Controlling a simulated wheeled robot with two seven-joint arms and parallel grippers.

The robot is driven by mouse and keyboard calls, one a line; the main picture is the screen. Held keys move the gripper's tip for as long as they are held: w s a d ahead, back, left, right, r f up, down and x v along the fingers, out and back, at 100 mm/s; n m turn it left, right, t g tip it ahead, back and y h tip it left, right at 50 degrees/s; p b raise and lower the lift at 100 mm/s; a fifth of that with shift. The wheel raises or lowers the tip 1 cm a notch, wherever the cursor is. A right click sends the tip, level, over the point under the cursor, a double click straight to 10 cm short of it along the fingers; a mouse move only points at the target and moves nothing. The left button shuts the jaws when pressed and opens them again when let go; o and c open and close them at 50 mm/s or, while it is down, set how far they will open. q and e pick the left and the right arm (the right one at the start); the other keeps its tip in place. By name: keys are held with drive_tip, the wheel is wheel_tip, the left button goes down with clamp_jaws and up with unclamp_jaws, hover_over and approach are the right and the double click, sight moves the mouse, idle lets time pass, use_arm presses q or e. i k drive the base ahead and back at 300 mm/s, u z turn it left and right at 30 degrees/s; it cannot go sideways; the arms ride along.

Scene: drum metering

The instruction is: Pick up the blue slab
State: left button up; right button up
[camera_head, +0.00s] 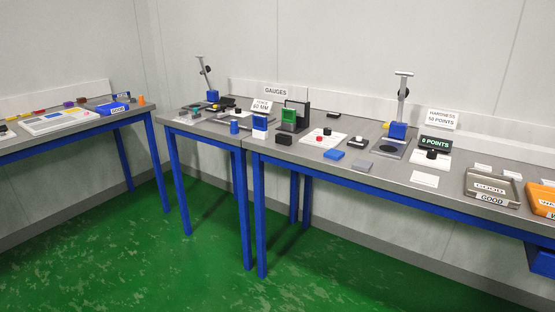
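A small flat blue slab (334,154) lies on the grey workbench (390,174) near its front edge, right of the middle of the camera_head view. Nothing covers the blue slab. Neither of my grippers shows in this view.
A blue-based gauge stand (397,130) and a black "8 POINTS" display (436,144) stand behind and right. A metal GOOD tray (493,186) and an orange tray (541,198) are farther right. Green floor (330,260) is open in front of the benches.

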sight(332, 154)
drive_tip(key=u, duration=0.55)
drive_tip(key=i, duration=2)
drive_tip(key=z, duration=0.7)
